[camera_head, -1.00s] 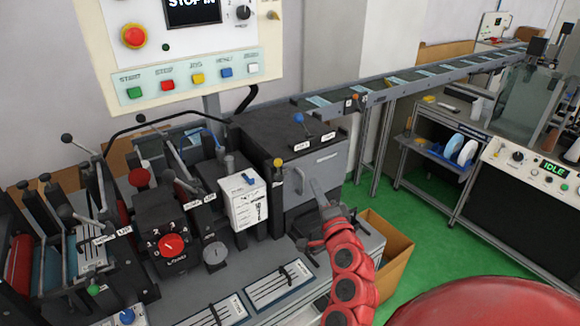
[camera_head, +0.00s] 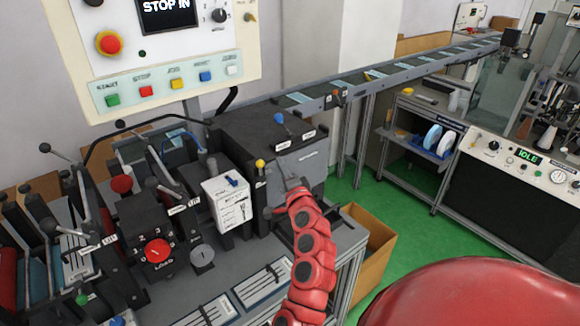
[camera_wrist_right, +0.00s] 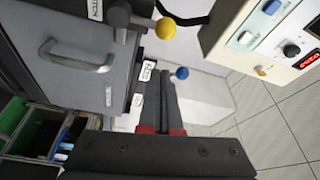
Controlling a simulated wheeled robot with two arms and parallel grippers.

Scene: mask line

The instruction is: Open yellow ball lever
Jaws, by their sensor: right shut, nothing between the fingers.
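The yellow ball lever (camera_head: 260,164) stands upright on a dark machine block, right of a white labelled box (camera_head: 226,201). In the right wrist view its yellow ball (camera_wrist_right: 166,28) is above and beyond my fingertips, on a grey stem. My right gripper (camera_head: 287,178) is just right of the yellow ball in the head view, in front of the grey cabinet. Its fingers (camera_wrist_right: 160,82) are shut and empty, apart from the lever. A blue ball lever (camera_head: 278,118) stands behind on the cabinet top; its ball (camera_wrist_right: 181,73) shows beside my fingers. My left gripper is out of view.
The grey cabinet with a handle (camera_wrist_right: 78,62) is close to my right gripper. Other levers and the red load knob (camera_head: 157,250) crowd the left. A control panel (camera_head: 160,75) hangs above. A conveyor (camera_head: 390,76) runs back right; a cardboard box (camera_head: 368,250) sits below.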

